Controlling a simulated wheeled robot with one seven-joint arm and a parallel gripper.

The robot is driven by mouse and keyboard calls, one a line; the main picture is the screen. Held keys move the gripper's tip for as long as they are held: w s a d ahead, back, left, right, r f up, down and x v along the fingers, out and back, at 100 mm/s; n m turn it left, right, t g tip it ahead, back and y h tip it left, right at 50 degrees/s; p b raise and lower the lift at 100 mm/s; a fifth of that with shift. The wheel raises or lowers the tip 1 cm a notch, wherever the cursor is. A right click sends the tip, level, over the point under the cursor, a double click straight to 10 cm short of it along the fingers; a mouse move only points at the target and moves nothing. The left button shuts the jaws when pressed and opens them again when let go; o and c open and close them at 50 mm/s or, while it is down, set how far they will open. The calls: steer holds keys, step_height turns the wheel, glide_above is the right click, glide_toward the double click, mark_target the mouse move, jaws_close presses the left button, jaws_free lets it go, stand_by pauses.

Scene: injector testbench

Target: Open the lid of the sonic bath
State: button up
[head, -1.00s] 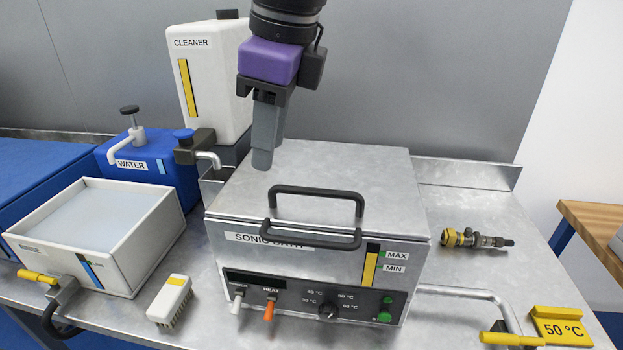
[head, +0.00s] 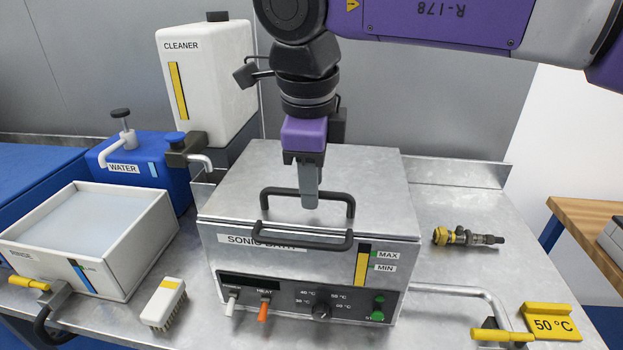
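The sonic bath (head: 240,262) is a metal box with a control panel on its front. Its flat lid (head: 370,180) lies shut on top. A dark bar handle (head: 280,191) stands on the lid. A second dark handle (head: 300,245) sticks out at the front, below the lid's edge. My gripper (head: 309,203) points down over the lid. Its grey fingers overlap the middle of the upper handle in the picture and hide that part. I cannot tell whether they touch it, or whether they are apart, since one finger covers the other.
A white rinse tub (head: 75,245) and a brush (head: 163,303) are at left, with the water (head: 140,160) and cleaner (head: 206,90) containers behind. An injector (head: 468,237) lies at right. A pipe with a yellow lever (head: 502,335) and a 50 °C sign (head: 552,322) are front right.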

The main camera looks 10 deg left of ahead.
steer(key=shift+c, duration=0.2)
jaws_close()
stand_by(1.3)
